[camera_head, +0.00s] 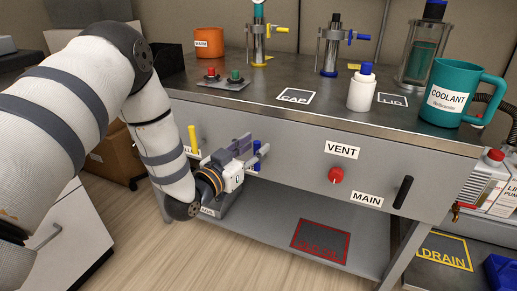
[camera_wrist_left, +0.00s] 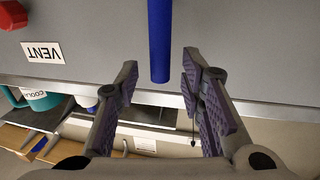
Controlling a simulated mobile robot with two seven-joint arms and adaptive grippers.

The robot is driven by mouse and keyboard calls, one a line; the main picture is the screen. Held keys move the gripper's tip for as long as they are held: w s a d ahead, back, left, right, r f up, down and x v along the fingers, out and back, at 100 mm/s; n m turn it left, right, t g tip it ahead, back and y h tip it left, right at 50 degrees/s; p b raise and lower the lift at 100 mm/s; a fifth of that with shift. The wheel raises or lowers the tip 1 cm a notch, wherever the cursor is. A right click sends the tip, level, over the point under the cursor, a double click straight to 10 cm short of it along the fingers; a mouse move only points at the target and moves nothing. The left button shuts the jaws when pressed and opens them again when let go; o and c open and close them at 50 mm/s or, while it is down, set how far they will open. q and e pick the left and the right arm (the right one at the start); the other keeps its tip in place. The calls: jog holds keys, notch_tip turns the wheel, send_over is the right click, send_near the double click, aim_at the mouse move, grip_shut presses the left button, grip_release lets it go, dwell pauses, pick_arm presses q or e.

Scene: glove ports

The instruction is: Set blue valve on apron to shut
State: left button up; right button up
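The blue valve handle (camera_head: 257,155) is on the grey front apron (camera_head: 300,160), left of the VENT label. It stands upright in the head view, partly hidden by my gripper. In the left wrist view it is a blue bar (camera_wrist_left: 159,40) with its free end between the fingertips, with gaps on both sides. My left gripper (camera_head: 243,150) is at the apron beside the handle; its purple-padded fingers (camera_wrist_left: 160,68) are open and hold nothing. Whether the handle lies deep enough between them is hard to tell. My right gripper is in neither view.
A yellow handle (camera_head: 193,140) is on the apron to the left. A red VENT knob (camera_head: 335,175) and a black MAIN handle (camera_head: 403,192) are to the right. The tabletop above carries a teal mug (camera_head: 450,95) and a white bottle (camera_head: 362,92). A shelf lies below.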

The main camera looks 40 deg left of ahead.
pick_arm(q)
jog(key=shift+w, duration=1)
grip_shut()
